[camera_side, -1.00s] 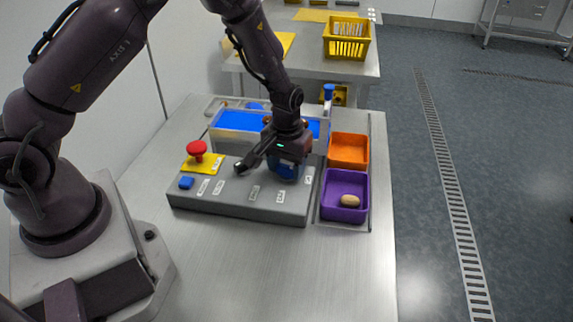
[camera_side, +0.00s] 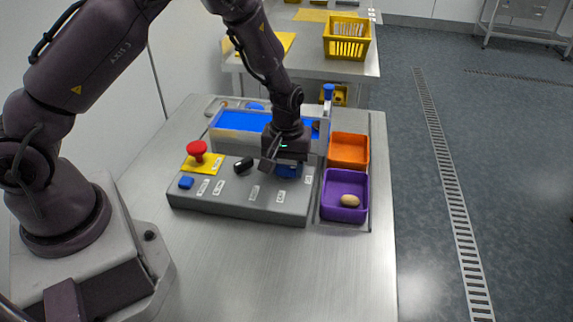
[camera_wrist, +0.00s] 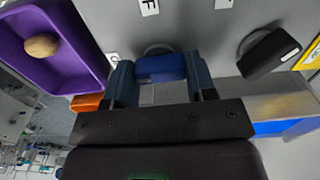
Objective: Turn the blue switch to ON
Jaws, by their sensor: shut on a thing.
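In the side view the blue switch (camera_side: 288,171) sits near the right end of the grey control panel (camera_side: 240,206), partly hidden by my gripper (camera_side: 281,163). In the wrist view my gripper (camera_wrist: 159,78) has one finger on each side of the knob and is shut on it. White labels (camera_wrist: 148,7) lie around the switch; one is cut off by the frame edge and another is partly hidden by a finger.
A black knob (camera_side: 243,165) stands left of my gripper. A red mushroom button (camera_side: 197,150) on a yellow plate and a small blue button (camera_side: 186,183) are farther left.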

